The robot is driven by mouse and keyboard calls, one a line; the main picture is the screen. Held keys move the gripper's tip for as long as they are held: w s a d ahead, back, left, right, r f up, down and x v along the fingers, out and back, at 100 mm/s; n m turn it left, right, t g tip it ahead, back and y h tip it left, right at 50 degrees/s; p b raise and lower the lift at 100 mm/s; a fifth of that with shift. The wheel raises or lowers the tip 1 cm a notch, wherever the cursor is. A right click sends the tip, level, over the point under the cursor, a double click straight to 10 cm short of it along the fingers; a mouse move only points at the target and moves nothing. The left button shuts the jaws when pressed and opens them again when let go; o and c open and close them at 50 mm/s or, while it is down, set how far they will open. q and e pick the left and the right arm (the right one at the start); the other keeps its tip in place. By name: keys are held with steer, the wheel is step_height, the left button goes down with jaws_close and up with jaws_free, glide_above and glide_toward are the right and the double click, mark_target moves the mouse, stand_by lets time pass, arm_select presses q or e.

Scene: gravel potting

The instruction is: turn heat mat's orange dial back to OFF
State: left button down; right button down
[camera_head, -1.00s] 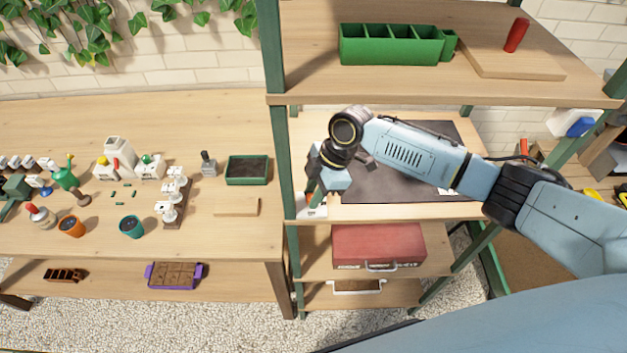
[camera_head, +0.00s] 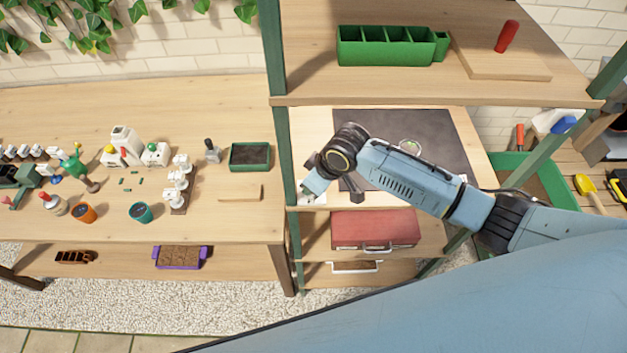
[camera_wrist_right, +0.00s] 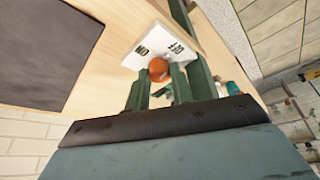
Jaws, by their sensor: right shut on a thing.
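The heat mat (camera_head: 445,128) is a dark sheet on the middle shelf; it also shows at upper left in the right wrist view (camera_wrist_right: 45,45). Its white control plate (camera_wrist_right: 150,32) carries ON and OFF lettering, seen upside down. The orange dial (camera_wrist_right: 159,69) sits at the plate's edge nearest my right gripper (camera_wrist_right: 160,84). The green fingers are shut on the dial, one on each side. In the head view my right gripper (camera_head: 309,189) is at the shelf's left front, by the post, and the dial is hidden. My left gripper is not in view.
A green shelf post (camera_head: 284,150) stands close left of my right gripper. The upper shelf (camera_head: 420,90) with a green divided tray (camera_head: 390,47) is above. A red case (camera_head: 375,230) is below.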

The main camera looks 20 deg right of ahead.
steer(key=shift+m+h, duration=0.3)
steer(key=shift+m, duration=0.7)
steer(key=c, duration=1.2)
jaws_free()
steer(key=v, duration=1.3)
steer(key=shift+s+r, duration=0.2)
steer(key=shift+s, duration=0.1)
steer(key=shift+f, duration=0.1)
